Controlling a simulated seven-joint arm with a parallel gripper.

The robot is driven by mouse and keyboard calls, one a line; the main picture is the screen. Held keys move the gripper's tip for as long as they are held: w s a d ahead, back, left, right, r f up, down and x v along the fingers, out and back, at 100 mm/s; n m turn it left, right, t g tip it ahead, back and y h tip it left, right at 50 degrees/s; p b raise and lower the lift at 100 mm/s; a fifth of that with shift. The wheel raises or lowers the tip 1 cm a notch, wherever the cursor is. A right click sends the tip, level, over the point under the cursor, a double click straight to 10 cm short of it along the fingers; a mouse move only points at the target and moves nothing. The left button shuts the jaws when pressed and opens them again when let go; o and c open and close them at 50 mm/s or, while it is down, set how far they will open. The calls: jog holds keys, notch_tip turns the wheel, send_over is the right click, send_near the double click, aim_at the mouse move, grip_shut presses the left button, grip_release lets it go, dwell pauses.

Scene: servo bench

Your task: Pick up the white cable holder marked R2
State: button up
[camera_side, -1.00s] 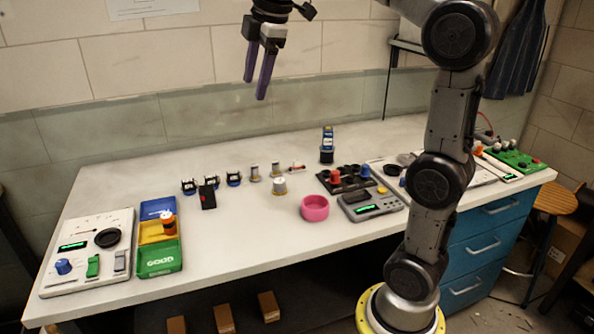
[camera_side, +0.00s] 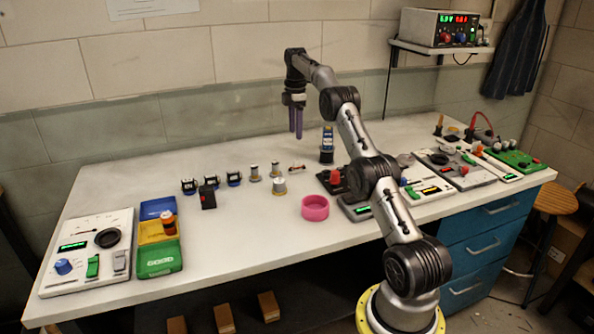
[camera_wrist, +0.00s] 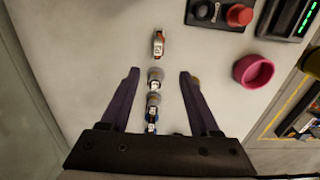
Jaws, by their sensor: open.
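No R2 mark is legible, so I cannot tell which piece is the cable holder. Pale spool-like pieces stand mid-bench: a left one (camera_side: 255,173), a right one (camera_side: 275,169) and a wider front one (camera_side: 279,187). A small orange-and-white piece (camera_side: 296,168) lies to their right; it also shows in the wrist view (camera_wrist: 158,43). My gripper (camera_side: 295,137) points down above the bench, open and empty, apart from all of them. In the wrist view, several small pieces lie in line between its fingers (camera_wrist: 156,72), and the right finger partly hides another.
A pink bowl (camera_side: 315,207) stands in front. A tall blue-and-black piece (camera_side: 327,145) stands at the back right. Blue-and-black pieces (camera_side: 234,178) and a dark box (camera_side: 207,197) stand left. Panels and trays fill both bench ends.

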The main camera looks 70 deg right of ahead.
aim_at(297, 160)
notch_tip(297, 160, down, 8)
jog(key=shift+s+d+r, duration=0.1)
jog(key=shift+s, duration=0.05)
jog(key=shift+d+f, duration=0.15)
jog(key=shift+f, duration=1.3)
jog(key=shift+d+f, duration=0.1)
jog(key=shift+f, duration=1.3)
grip_shut()
